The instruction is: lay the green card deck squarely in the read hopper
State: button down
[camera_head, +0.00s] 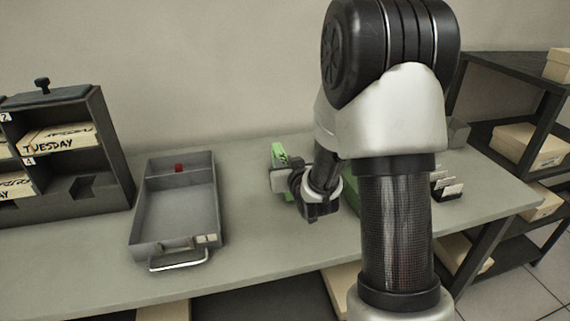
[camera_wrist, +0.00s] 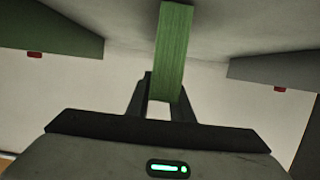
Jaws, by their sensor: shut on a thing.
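The green card deck (camera_head: 279,153), with dark marks on its face, stands on edge in my gripper (camera_head: 284,181), between the grey tray and my arm. In the wrist view the deck (camera_wrist: 173,45) is a narrow green strip clamped between the two dark fingers (camera_wrist: 160,92). I cannot tell whether it touches the table. The long grey open tray (camera_head: 185,205) has a red block, a front label and a handle, and is empty. A green body (camera_head: 352,197) is mostly hidden behind my arm. I cannot tell which of these is the read hopper.
A dark rack (camera_head: 112,150) with cream boxes marked TUESDAY stands at the left. A small dark holder with white cards (camera_head: 447,186) is right of my arm. Shelves with boxes (camera_head: 530,147) stand at the far right. Table (camera_head: 250,255) in front of the deck is bare.

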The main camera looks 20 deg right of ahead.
jog(key=shift+f, duration=0.15)
jog(key=c, duration=1.6)
grip_release()
jog(key=shift+o, duration=0.2)
